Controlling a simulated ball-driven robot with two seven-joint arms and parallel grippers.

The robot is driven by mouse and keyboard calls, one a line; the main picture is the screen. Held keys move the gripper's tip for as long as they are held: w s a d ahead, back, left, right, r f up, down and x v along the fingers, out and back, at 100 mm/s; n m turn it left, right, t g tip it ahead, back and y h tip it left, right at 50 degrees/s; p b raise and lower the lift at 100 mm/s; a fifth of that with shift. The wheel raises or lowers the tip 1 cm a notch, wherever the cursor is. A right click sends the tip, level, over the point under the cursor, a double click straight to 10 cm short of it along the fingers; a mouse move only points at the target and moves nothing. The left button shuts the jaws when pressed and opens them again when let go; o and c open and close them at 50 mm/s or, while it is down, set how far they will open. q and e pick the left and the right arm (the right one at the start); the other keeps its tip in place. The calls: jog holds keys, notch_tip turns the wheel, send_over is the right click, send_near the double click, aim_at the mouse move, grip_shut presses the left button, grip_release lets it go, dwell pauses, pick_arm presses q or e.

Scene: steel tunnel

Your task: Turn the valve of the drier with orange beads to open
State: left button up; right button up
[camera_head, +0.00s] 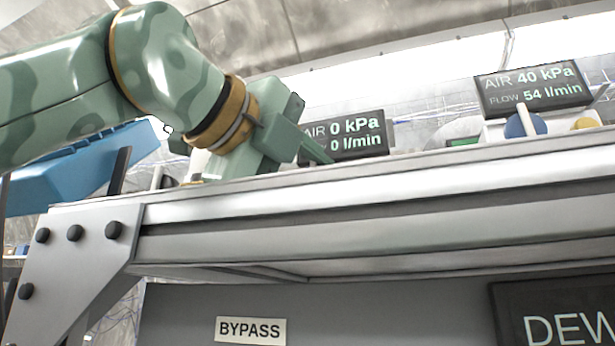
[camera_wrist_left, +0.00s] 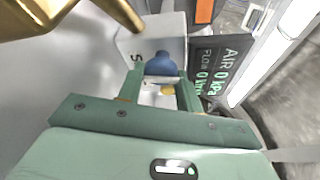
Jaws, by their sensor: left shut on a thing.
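My left gripper (camera_head: 312,150) reaches over the shelf edge beside a display reading 0 kPa and 0 l/min (camera_head: 357,135). In the left wrist view my left gripper (camera_wrist_left: 160,84) has its two green fingers on either side of a blue rounded part with a pale bar, which appears to be the valve (camera_wrist_left: 160,64). It is shut on this part. The valve sits at a white box (camera_wrist_left: 130,45). An orange patch (camera_wrist_left: 204,11) shows above the display; single beads cannot be made out. In the head view the held valve is hidden. My right gripper is not in view.
A second display (camera_head: 530,88) reads 40 kPa and 54 l/min, above another blue disc with a white bar (camera_head: 524,124). A metal shelf edge (camera_head: 380,205) runs across the front. A BYPASS label (camera_head: 250,330) is below. A brass pipe (camera_wrist_left: 110,12) lies close in the wrist view.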

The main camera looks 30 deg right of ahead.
pick_arm(q)
jog(key=o, duration=1)
jog(key=shift+a, duration=0.1)
